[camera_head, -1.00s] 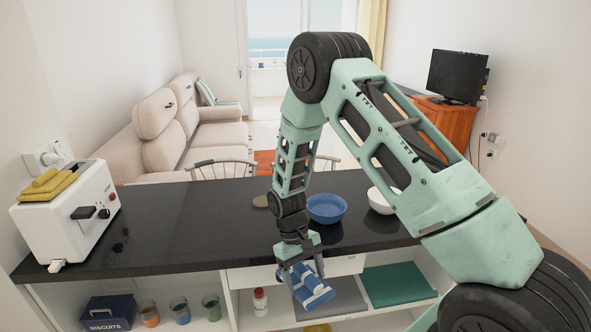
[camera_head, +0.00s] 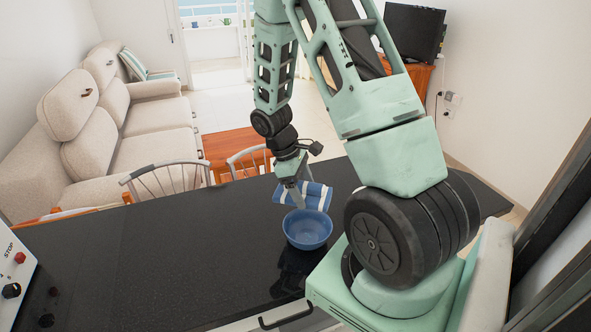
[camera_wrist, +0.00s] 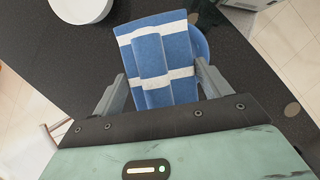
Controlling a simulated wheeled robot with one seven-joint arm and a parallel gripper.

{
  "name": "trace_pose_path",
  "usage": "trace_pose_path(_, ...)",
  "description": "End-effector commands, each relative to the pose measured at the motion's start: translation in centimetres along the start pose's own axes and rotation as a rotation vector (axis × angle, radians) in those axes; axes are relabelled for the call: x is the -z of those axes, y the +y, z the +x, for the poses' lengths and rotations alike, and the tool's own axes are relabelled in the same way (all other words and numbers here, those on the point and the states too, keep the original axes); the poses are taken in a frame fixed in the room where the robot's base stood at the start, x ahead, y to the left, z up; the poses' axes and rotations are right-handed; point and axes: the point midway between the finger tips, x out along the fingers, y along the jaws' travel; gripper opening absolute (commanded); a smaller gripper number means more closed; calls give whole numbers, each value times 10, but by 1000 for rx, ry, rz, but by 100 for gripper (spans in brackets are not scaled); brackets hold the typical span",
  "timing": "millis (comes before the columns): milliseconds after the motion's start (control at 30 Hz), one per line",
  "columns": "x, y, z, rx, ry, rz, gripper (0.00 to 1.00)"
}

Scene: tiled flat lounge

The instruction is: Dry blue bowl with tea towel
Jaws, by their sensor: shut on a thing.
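The blue bowl (camera_head: 307,229) stands upright on the black counter, and its inside looks empty. The tea towel (camera_head: 312,195), blue with white stripes, hangs from my gripper (camera_head: 296,194) just behind the bowl's far rim. In the wrist view my gripper (camera_wrist: 160,92) is shut on the towel (camera_wrist: 182,48), which is bunched into a fold between the fingers. The towel hides most of the bowl there; only a blue part of the bowl (camera_wrist: 200,44) shows at its right edge. I cannot tell whether the towel touches the bowl.
The black counter (camera_head: 170,255) is clear left of the bowl. Chairs (camera_head: 165,180) and an orange table (camera_head: 232,145) stand beyond the counter.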

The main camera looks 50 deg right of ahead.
Motion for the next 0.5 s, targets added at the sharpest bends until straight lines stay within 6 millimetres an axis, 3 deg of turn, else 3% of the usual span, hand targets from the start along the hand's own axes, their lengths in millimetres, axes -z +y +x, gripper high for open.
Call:
trace_pose_path(267,1,1,12,-1,-2,-7,54)
trace_pose_path(500,12,1,38,-1,-2,-7,54)
